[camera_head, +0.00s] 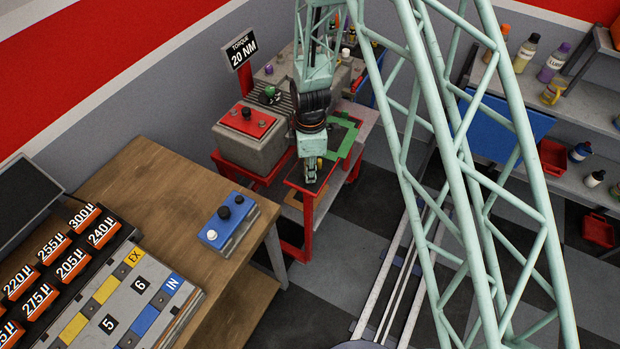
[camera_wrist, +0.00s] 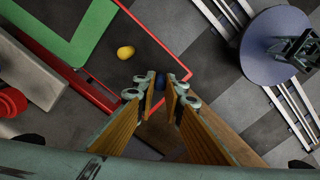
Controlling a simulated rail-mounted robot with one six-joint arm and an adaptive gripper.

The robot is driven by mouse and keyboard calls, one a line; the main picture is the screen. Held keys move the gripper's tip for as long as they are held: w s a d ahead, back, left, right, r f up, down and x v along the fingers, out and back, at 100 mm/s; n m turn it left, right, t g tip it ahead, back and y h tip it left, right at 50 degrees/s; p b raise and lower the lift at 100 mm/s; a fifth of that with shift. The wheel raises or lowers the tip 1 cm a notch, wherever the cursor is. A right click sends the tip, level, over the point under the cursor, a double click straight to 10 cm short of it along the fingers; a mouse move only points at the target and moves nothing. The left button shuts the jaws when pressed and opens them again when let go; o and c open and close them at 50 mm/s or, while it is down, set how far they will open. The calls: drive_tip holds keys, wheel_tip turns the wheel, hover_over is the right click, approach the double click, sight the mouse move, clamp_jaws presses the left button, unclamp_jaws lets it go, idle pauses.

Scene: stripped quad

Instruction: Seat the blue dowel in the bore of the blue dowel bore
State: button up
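My gripper (camera_wrist: 162,82) points down over the red-framed tray. Its two fingers are partly apart, with a small rounded blue thing (camera_wrist: 159,82), likely the top of the blue dowel, between or just beyond the fingertips. I cannot tell whether the pads touch it. In the head view my gripper (camera_head: 310,176) is low over the red-framed cart, and the blue dowel is hidden there.
A yellow rounded piece (camera_wrist: 125,53) stands near the fingers on the tray, whose red rim (camera_wrist: 158,42) is close by. A green L-shaped marking (camera_wrist: 76,42) lies beyond. A grey machine with a red panel (camera_head: 247,123) stands left of my arm. The bench (camera_head: 165,185) has bare wood.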

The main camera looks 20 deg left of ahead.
clamp_jaws()
drive_tip(key=shift+r, duration=0.2)
drive_tip(key=shift+r, duration=1.4)
drive_tip(key=shift+s+d+r+b, duration=0.1)
drive_tip(key=shift+r+b, duration=0.05)
drive_tip(key=shift+b, duration=0.15)
drive_tip(key=s+d+b, duration=0.1)
drive_tip(key=s+d, duration=0.2)
drive_tip(key=s, duration=0.4)
drive_tip(key=s+d+r, duration=0.1)
drive_tip(key=s+d, duration=0.3)
drive_tip(key=s, duration=0.3)
drive_tip(key=shift+d+r+b, duration=0.2)
drive_tip(key=shift+r+b, duration=0.05)
drive_tip(key=shift+b, duration=0.15)
drive_tip(key=shift+w, duration=0.15)
